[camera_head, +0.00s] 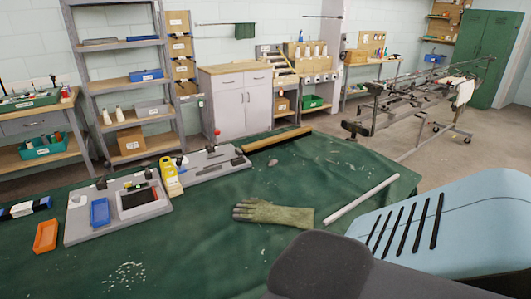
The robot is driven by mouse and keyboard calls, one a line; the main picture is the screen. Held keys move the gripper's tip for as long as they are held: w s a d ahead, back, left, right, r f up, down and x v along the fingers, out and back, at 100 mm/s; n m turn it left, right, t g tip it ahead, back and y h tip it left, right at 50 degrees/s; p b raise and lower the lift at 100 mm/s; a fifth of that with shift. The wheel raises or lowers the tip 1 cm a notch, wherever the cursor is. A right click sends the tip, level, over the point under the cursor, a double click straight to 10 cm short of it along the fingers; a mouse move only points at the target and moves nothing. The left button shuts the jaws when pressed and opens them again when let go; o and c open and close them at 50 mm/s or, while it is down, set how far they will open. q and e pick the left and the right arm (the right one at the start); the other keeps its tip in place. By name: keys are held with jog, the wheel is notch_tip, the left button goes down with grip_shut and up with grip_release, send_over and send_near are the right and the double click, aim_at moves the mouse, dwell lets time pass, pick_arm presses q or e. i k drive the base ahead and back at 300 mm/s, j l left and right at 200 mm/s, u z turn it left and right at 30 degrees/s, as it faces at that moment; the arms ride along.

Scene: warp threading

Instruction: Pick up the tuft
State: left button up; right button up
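I cannot pick out the tuft with certainty. A grey board (75,224) on the green-covered table carries a blue tray (99,212), a dark rectangular pad (138,198) in a pale frame and small black fittings. A second grey board (197,171) behind it has black parts and a red-topped pin. A yellow object (171,178) stands between the two boards. Pale specks (125,277) lie scattered at the front left, too small to identify. Neither of my grippers shows in this view.
An olive work glove (272,213), a pale rod (361,199) and a wooden bar (275,139) lie on the green table cover (215,245). An orange tray (45,236) sits at the left. The table's front middle is mostly clear. Shelves (128,90) and a cabinet (236,100) stand behind.

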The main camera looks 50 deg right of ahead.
aim_at(273, 162)
jog(key=k+l+u, duration=0.15)
jog(key=l, duration=0.4)
jog(key=k+l+u, duration=0.2)
jog(key=k+l, duration=0.25)
jog(key=k+l+u, duration=0.15)
jog(key=k+l, duration=0.15)
jog(key=l, duration=0.25)
jog(key=k+l, duration=0.65)
jog(key=l, duration=0.25)
jog(key=k+l, duration=0.35)
jog(key=l, duration=0.15)
